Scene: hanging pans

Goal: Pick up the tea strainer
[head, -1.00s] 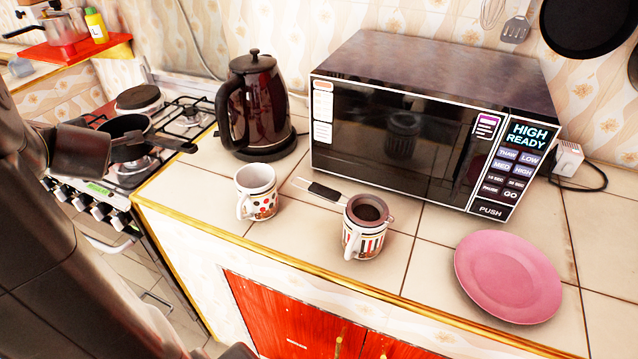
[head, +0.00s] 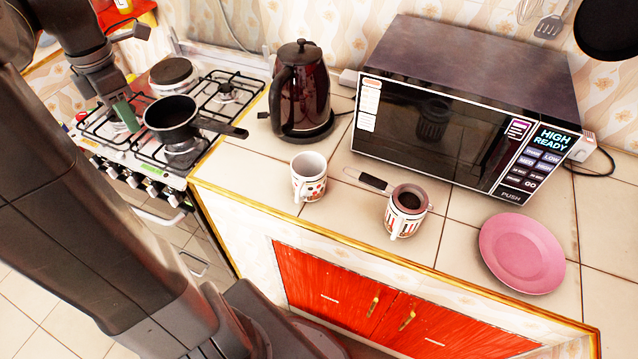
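The tea strainer (head: 409,198) rests in the mouth of a striped white-and-red mug (head: 406,224) on the tiled counter. Its dark bowl sits at the mug's rim, and its black handle (head: 375,181) sticks out to the left and back. My gripper (head: 128,118) is at the upper left, over the stove and far to the left of the strainer. A green finger pad points down beside the black pan. Only one side of the gripper shows clearly, so its opening is hidden.
A dotted mug (head: 308,178) stands left of the strainer. A dark kettle (head: 301,92) and a microwave (head: 455,110) stand behind. A pink plate (head: 522,252) lies at right. A black pan (head: 172,117) sits on the stove (head: 222,92). Bare counter lies between the mugs.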

